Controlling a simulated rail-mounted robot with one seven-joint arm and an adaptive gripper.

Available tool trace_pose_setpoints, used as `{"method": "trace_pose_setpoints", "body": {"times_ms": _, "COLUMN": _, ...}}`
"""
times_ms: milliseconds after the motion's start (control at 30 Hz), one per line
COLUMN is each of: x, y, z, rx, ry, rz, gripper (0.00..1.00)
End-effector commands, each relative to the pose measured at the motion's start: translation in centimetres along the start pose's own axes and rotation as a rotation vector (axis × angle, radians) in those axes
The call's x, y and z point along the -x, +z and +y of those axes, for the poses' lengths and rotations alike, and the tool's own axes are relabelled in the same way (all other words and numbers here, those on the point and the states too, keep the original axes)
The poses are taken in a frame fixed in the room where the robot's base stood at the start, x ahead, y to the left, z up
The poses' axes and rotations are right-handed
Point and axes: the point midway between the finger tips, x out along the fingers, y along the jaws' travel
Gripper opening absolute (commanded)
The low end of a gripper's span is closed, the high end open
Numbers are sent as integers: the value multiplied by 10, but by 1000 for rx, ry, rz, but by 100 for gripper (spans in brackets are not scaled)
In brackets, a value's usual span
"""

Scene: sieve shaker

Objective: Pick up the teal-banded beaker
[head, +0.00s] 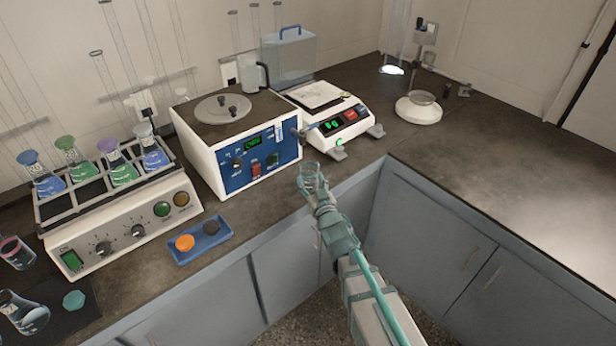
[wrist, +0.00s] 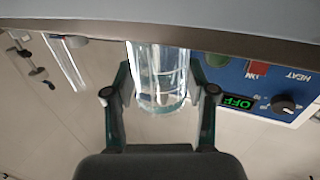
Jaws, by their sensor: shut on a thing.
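My gripper (head: 313,182) is shut on a clear glass beaker (head: 311,174) near the counter's front edge, right of the blue-panelled unit. In the wrist view my gripper (wrist: 160,80) has one finger on each side of the beaker (wrist: 160,68), whose glass shows between them. I cannot make out a teal band clearly on it. The beaker's far end is cut off or hidden by the counter edge in the wrist view, and I cannot tell its exact clearance from the counter.
The blue-panelled unit (head: 246,162) and a white balance (head: 330,110) stand behind. A rack of coloured flasks (head: 105,195), a blue tray (head: 200,241) and a dark mat (head: 75,325) with glassware lie left. The right counter (head: 500,150) is mostly clear.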

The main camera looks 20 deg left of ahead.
Motion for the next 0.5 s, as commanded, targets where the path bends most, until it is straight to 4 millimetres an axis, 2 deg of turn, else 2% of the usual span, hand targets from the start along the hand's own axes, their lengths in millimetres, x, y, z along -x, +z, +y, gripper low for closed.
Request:
{"method": "trace_pose_setpoints", "body": {"times_ms": 33, "x": 10, "y": 0, "z": 0, "rx": 0, "ry": 0, "rz": 1, "gripper": 9}}
{"method": "trace_pose_setpoints", "body": {"times_ms": 500, "x": 70, "y": 0, "z": 0, "rx": 0, "ry": 0, "rz": -1, "gripper": 9}}
